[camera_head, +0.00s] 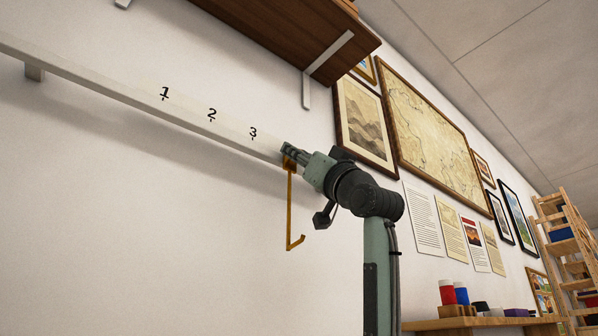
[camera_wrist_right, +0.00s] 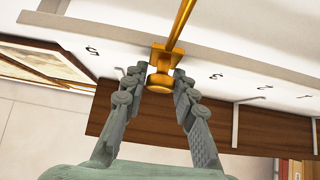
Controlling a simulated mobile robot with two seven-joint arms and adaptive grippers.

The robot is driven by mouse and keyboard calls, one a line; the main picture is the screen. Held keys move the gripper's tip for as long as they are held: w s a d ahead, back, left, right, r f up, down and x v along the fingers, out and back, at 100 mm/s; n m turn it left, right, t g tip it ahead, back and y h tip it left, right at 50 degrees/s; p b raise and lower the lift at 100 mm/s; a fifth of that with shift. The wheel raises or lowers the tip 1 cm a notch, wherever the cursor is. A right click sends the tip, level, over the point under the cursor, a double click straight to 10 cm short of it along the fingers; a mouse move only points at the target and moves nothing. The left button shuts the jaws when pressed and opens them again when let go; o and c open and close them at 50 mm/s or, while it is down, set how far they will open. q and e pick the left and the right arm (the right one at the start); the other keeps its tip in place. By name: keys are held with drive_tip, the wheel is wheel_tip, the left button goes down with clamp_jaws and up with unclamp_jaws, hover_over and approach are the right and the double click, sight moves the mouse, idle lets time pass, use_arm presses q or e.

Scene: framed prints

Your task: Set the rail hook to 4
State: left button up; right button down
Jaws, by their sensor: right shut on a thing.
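A pale rail (camera_head: 130,98) runs along the wall, sloping down to the right in the head view, with the numbers 1, 2 and 3 above it. A brass rail hook (camera_head: 290,210) hangs from it to the right of 3. My right gripper (camera_head: 289,153) is at the hook's top. There the hook sits between 3 and a farther mark that I cannot read surely. No 4 is visible; the gripper covers that stretch. My left gripper is not in view.
A brown shelf (camera_head: 290,30) on a white bracket (camera_head: 307,90) is above the rail. Framed prints (camera_head: 365,125) and a large map (camera_head: 425,120) hang to the right. A table (camera_head: 480,323) with small items stands lower right. The wall below the rail is clear.

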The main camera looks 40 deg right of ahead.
drive_tip(key=shift+d, duration=0.25)
drive_tip(key=c, duration=1.3)
unclamp_jaws()
drive_tip(key=v, duration=1.2)
